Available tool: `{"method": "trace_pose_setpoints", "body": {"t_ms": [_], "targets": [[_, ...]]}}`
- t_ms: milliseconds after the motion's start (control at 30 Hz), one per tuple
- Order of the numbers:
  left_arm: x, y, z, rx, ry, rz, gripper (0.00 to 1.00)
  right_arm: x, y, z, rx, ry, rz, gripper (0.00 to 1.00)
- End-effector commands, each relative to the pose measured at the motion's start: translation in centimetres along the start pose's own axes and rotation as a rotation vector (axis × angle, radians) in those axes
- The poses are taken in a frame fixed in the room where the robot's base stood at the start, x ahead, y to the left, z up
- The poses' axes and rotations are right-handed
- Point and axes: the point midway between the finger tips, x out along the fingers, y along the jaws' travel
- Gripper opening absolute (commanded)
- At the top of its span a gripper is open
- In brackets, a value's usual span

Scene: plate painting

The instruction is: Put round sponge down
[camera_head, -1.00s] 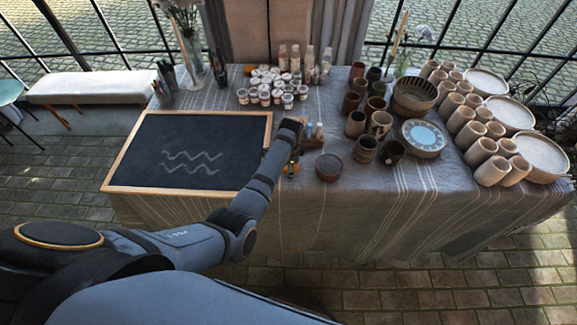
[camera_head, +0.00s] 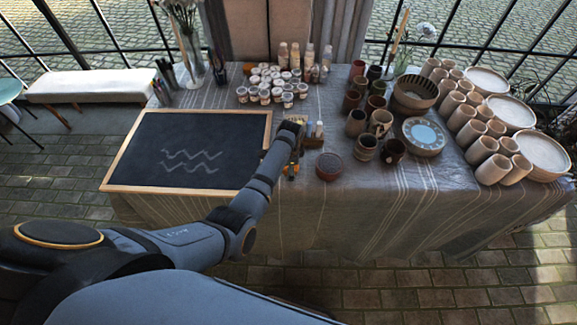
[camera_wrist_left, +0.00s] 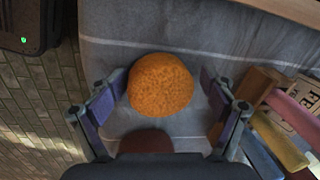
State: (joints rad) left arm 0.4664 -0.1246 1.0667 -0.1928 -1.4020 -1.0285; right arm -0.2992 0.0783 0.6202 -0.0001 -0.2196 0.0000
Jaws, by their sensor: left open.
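The round sponge (camera_wrist_left: 160,84) is orange and sits between the fingers of my left gripper (camera_wrist_left: 162,92) in the left wrist view. The gripper is open; a small gap shows on the sponge's right, and I cannot tell if the left finger touches it. The sponge appears to be on or just above the grey tablecloth (camera_wrist_left: 110,20). In the head view my left gripper (camera_head: 291,168) is at the table's front edge, right of the chalkboard, and mostly hides the sponge. My right gripper is not in view.
A dark red bowl (camera_head: 329,166) stands close to the right of the gripper. A wooden box (camera_wrist_left: 257,85) with coloured items is beside the right finger in the wrist view. The framed chalkboard (camera_head: 150,170) lies to the left. Cups and pots (camera_head: 357,123) stand further right.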

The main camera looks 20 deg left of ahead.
Motion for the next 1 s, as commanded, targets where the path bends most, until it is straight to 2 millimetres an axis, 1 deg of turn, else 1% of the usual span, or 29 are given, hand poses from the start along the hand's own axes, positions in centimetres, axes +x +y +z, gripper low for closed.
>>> {"method": "trace_pose_setpoints", "body": {"t_ms": [167,267,367,600,700,833,900,1000], "targets": [[-0.1,-0.1,-0.1,0.0,0.001,-0.001,0.84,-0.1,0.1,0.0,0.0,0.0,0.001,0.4],[-0.9,-0.2,-0.1,0.0,0.002,-0.001,0.84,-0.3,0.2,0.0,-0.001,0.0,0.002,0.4],[-2.6,-0.4,-0.2,0.0,0.004,-0.004,0.84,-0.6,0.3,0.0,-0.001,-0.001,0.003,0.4],[-8.8,-0.3,-0.2,0.0,0.005,-0.005,0.84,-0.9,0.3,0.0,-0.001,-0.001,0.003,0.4],[-10.8,-0.3,-0.1,-0.001,0.004,-0.004,0.84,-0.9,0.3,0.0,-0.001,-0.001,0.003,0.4],[-12.6,-0.3,-0.1,0.0,0.002,-0.003,0.84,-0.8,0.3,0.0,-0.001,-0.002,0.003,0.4],[-13.1,-0.3,-0.1,0.0,0.003,-0.003,0.84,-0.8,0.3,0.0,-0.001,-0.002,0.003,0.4],[-13.4,-0.3,-0.1,0.001,0.002,-0.002,0.84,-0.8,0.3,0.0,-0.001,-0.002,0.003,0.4]]}}
